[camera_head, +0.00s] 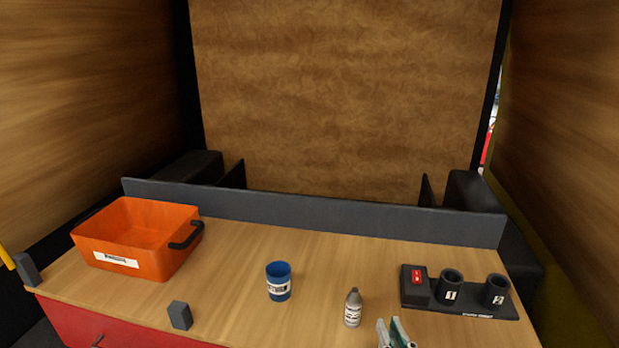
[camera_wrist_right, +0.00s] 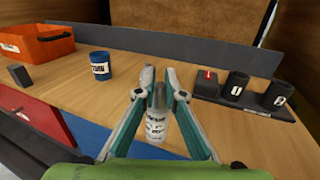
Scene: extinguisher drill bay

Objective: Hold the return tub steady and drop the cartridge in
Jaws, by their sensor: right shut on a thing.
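The return tub (camera_head: 150,262), an orange open bin with a white label and a dark handle on its right side, sits at the table's left end. Part of it shows in the right wrist view (camera_wrist_right: 37,44). The cartridge (camera_head: 352,309) is a small grey bottle with a white label, upright right of the table's middle. My right gripper (camera_head: 394,330) is at the bottom edge, appearing just right of it. My left gripper is out of view.
A blue cup (camera_head: 278,282) stands between tub and cartridge. A small grey block (camera_head: 180,315) is near the front left. A black holder (camera_head: 470,306) with a red switch and cups numbered 1 and 2 is at right. A low dark wall (camera_head: 330,215) runs along the back.

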